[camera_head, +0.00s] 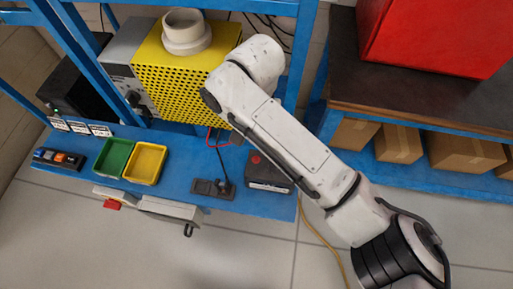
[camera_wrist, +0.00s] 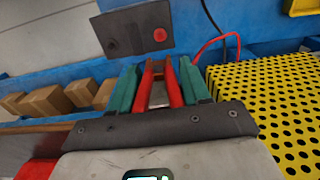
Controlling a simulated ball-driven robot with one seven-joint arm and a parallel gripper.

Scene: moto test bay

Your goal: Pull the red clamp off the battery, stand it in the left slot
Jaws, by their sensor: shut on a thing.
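In the wrist view my gripper (camera_wrist: 158,82) has its two teal fingers closed on the red clamp (camera_wrist: 173,88), with the clamp's arms between them. The battery (camera_wrist: 133,20) is a dark block just beyond the clamp, with a red terminal and a dark one. The red terminal shows uncovered, and the clamp looks apart from it. In the head view the battery (camera_head: 268,183) sits at the bench's right end, while my arm hides my gripper and the clamp. Left of the battery is the dark slot holder (camera_head: 203,188). A black clamp (camera_head: 223,178) stands in its right part; the left part looks empty.
A yellow perforated box (camera_head: 175,85) stands behind the holder, with a red cable (camera_head: 209,138) in front of it. Green (camera_head: 113,157) and yellow (camera_head: 145,164) trays lie further left on the blue bench. A shelf with cardboard boxes (camera_head: 398,144) is at right.

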